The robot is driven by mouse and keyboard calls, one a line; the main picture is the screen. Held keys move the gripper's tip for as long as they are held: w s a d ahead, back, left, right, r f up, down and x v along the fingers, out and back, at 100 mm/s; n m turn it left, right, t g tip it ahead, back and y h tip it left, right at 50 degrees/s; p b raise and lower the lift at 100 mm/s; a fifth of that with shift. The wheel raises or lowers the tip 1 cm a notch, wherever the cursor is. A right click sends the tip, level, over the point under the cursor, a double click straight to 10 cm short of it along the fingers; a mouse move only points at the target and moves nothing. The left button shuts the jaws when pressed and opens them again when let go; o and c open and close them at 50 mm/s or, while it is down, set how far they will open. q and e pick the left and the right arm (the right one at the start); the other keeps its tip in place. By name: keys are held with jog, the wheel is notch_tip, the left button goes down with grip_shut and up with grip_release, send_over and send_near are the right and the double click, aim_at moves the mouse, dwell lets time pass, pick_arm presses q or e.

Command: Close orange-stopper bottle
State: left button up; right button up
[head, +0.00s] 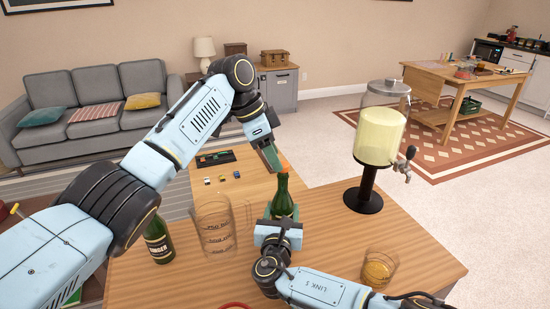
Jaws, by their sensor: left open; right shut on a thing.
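A green glass bottle (282,197) stands upright on the near wooden counter, just right of the picture's middle. My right gripper (281,213) is shut on its lower body, which the gripper partly hides. My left gripper (271,157) reaches in from above, pointing down, with its fingertips close to the bottle's mouth. It is open. A small reddish-orange bit shows by the bottle's top; I cannot tell whether it is the stopper or how it sits.
A second dark green bottle (158,240) and a clear pitcher (215,225) stand left of the held bottle. A drink dispenser (378,135) stands to the right, with a tumbler of amber drink (378,270) nearer. Counter space (415,250) at right is clear.

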pick_arm(q)
jog(key=v, duration=1)
pick_arm(e)
jog(key=o, duration=1.5)
jog(key=shift+c, duration=0.2)
pick_arm(q)
jog(key=shift+r, duration=0.1)
pick_arm(e)
jog(key=shift+s, duration=0.15)
jog(key=shift+s, duration=0.35)
pick_arm(q)
notch_tip(320, 180, up, 3)
jog(key=p, duration=0.2)
jog(key=shift+p, duration=0.4)
pick_arm(e)
jog(key=s, duration=0.4)
jog(key=s+a, duration=0.1)
jog(key=s, duration=0.7)
jog(key=shift+s+a, duration=0.15)
jog(key=shift+s, duration=0.05)
